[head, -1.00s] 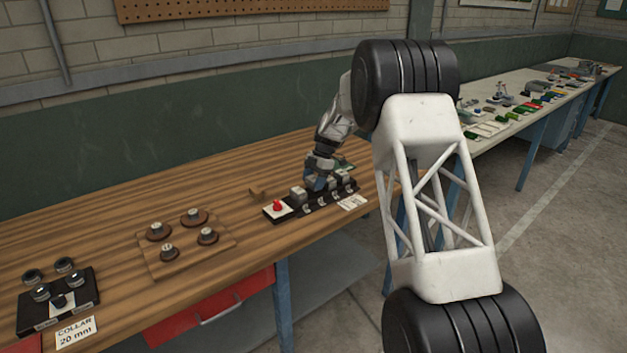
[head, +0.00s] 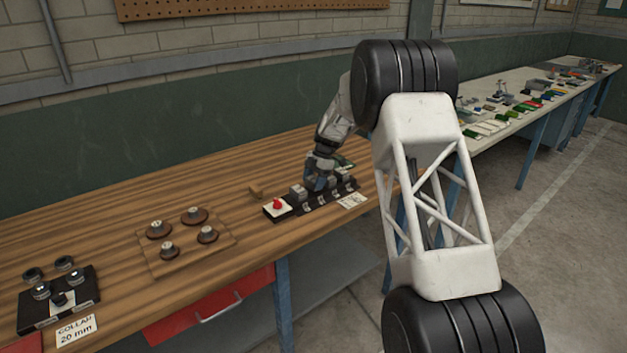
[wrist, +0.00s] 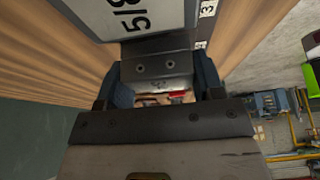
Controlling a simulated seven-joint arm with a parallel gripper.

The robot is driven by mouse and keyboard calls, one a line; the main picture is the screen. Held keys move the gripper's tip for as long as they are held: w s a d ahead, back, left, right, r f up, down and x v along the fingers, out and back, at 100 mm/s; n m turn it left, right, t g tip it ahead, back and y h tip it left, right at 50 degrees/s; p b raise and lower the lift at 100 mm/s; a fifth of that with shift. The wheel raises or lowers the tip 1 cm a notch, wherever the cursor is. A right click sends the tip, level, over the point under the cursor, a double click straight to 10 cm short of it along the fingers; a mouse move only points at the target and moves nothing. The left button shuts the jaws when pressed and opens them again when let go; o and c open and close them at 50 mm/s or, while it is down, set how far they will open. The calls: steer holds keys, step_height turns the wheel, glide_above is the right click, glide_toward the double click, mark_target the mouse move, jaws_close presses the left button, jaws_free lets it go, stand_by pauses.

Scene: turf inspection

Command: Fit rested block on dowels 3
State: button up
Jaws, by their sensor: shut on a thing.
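My gripper (head: 318,181) is over the middle of a long black fixture strip (head: 288,213) on the wooden bench. Its blue fingers point down and are shut on a block, which they mostly hide in the head view. In the wrist view the blue fingers (wrist: 163,88) stand either side of a grey piece with two screw heads (wrist: 155,68). I cannot tell whether the block touches its dowels; the dowels are hidden. Other grey blocks (head: 298,192) stand along the strip beside my gripper.
A red knob (head: 277,204) on a white plate is at the strip's left end. A white label card (head: 352,201) lies in front. Further left are a wooden board (head: 187,260) with several round pieces and a black collar stand (head: 88,313). Bench between them is clear.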

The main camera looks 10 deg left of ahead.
steer(key=shift+f, duration=0.65)
steer(key=o, duration=1.1)
steer(key=shift+v, duration=3.9)
steer(key=shift+d, duration=0.1)
